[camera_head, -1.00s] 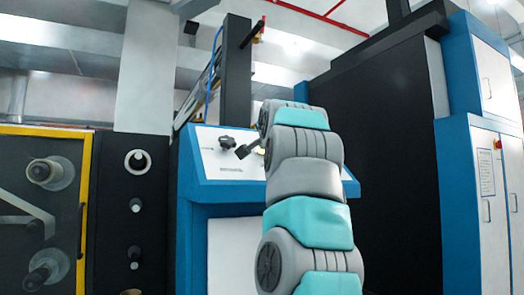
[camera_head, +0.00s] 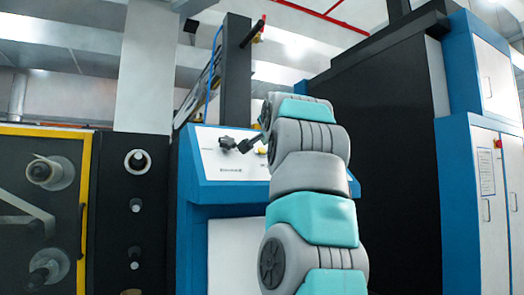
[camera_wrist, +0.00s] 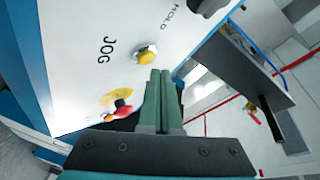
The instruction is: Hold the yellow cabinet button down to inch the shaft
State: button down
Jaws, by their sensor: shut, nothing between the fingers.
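The yellow button (camera_wrist: 146,55) sits in a pale metal ring on the white panel face, near the lettering JOG, in the wrist view. A small yellow patch (camera_head: 262,151), probably this button or the yellow collar, shows beside my arm in the head view. My gripper (camera_wrist: 166,72) is shut and empty. Its green fingertips appear just beside the yellow button, below and right of it in the wrist view. I cannot tell whether they touch it. In the head view the gripper (camera_head: 247,145) is small and dark, in front of the panel. The shaft cannot be made out.
A red button (camera_wrist: 122,106) with a yellow collar lies on the same panel (camera_wrist: 75,60), left of my fingers. A black knob (camera_head: 227,143) is farther along it. A yellow-framed machine (camera_head: 86,200) with rolls stands left; a blue and white cabinet (camera_head: 490,190) stands right.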

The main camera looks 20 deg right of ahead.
jog(key=s+r+p, duration=0.1)
jog(key=s+r, duration=0.2)
jog(key=shift+s+d+r+p, duration=0.1)
jog(key=shift+s+r+p, duration=0.15)
jog(key=shift+p, duration=0.15)
dwell(0.9)
